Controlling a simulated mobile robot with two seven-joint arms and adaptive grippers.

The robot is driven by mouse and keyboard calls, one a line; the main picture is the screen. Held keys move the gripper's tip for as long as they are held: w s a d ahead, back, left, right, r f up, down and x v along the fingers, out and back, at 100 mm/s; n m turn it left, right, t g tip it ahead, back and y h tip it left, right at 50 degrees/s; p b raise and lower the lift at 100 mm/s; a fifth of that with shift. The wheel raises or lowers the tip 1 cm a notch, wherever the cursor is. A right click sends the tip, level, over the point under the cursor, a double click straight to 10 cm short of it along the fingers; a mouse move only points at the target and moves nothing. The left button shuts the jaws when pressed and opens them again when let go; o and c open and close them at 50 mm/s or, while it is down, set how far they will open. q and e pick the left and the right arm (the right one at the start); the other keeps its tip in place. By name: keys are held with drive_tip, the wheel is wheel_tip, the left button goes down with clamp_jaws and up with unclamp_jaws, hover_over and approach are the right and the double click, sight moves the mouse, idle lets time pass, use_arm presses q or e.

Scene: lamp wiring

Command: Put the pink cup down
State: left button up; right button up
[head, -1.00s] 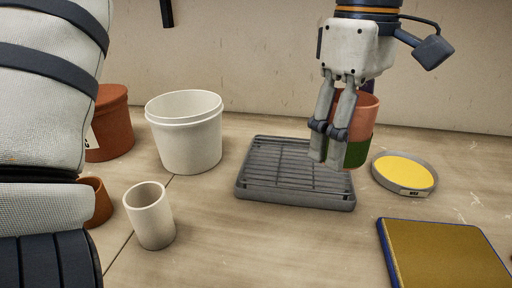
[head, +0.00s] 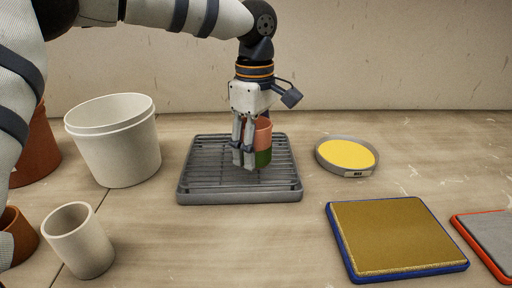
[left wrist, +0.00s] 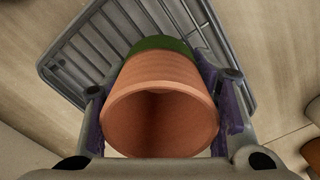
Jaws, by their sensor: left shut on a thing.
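The pink cup (head: 264,133) has a green lower band and is upright. My left gripper (head: 243,162) is shut on it, one finger on each side. In the left wrist view the cup (left wrist: 160,115) shows its round, empty mouth between the finger pads. The cup is over the middle of a grey slatted rack (head: 240,197); I cannot tell whether its base touches the slats. The rack also shows behind the cup in the left wrist view (left wrist: 85,62). My right gripper is not in view.
A white bucket (head: 116,150) and a pale cup (head: 80,243) stand to the left, by terracotta pots (head: 35,150). A round yellow-topped dish (head: 346,155) sits right of the rack. A blue-edged mat (head: 395,235) and a red-edged one (head: 490,240) lie at front right.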

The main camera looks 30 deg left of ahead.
use_arm(q)
drive_tip(key=shift+f, duration=0.1)
drive_tip(key=shift+f, duration=0.2)
drive_tip(key=o, duration=1.2)
drive_tip(key=shift+o, duration=0.2)
drive_tip(key=shift+r, duration=0.15)
wheel_tip(320, 180, up, 12)
